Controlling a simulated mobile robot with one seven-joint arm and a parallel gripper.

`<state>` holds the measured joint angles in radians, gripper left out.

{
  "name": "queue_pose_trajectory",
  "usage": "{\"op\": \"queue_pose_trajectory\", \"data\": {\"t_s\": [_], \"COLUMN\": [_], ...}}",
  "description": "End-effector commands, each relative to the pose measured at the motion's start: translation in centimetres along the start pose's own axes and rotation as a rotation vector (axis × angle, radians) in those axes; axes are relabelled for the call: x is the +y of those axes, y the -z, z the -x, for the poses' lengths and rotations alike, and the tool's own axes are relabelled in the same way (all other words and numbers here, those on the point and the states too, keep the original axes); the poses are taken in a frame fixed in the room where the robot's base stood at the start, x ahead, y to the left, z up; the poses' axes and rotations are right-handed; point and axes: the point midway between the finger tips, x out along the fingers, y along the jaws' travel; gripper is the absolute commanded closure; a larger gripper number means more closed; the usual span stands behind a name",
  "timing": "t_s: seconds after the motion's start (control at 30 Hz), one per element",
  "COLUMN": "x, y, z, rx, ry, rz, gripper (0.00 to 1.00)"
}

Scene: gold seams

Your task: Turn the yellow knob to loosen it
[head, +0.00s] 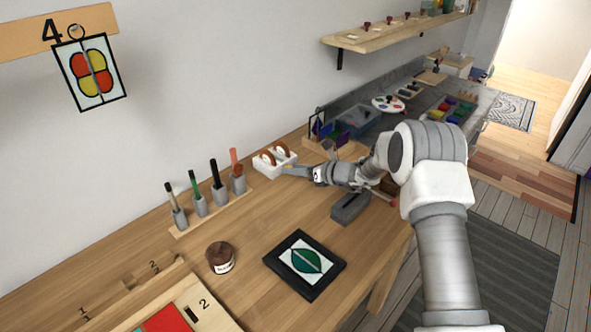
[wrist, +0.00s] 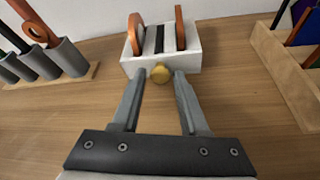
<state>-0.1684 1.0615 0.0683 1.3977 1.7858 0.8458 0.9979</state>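The yellow knob (wrist: 161,74) sticks out from the front of a white block (wrist: 187,62) in the wrist view. The block carries two upright copper-brown rings (wrist: 137,34) and a dark slot between them. In the head view the white block (head: 268,169) stands on the bench near the wall. My gripper (wrist: 161,73) is open, its two grey fingers pointing at the block. The fingertips are on either side of the knob, with a narrow gap showing at each side. I cannot tell how deep the knob sits between them. In the head view my gripper (head: 288,170) is at the block's right front.
A wooden rack with grey holders and tools (head: 200,204) stands left of the block. A wooden tray (wrist: 292,75) stands to its right. A grey box (head: 350,207), a brown jar (head: 220,257) and a black-framed leaf panel (head: 325,272) lie nearer. Bare bench lies between them.

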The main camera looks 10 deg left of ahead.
Motion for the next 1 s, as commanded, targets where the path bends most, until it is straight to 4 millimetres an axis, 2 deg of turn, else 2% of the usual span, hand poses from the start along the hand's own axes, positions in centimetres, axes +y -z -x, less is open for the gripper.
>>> {"op": "queue_pose_trajectory", "data": {"t_s": [0.03, 0.2, 0.23, 0.63, 1.0], "x": [0.0, 0.0, 0.0, -0.02, 0.01], "y": [-0.01, -0.02, -0.01, 0.1, 0.47], "z": [0.02, 0.03, 0.03, -0.01, -0.16], "rx": [0.0, 0.0, 0.0, -0.001, -0.003], "ry": [0.0, 0.0, 0.0, 0.009, 0.073], "rz": [0.0, 0.0, 0.0, 0.022, 0.178], "gripper": [0.67, 0.98, 1.0, 1.0, 1.0]}}
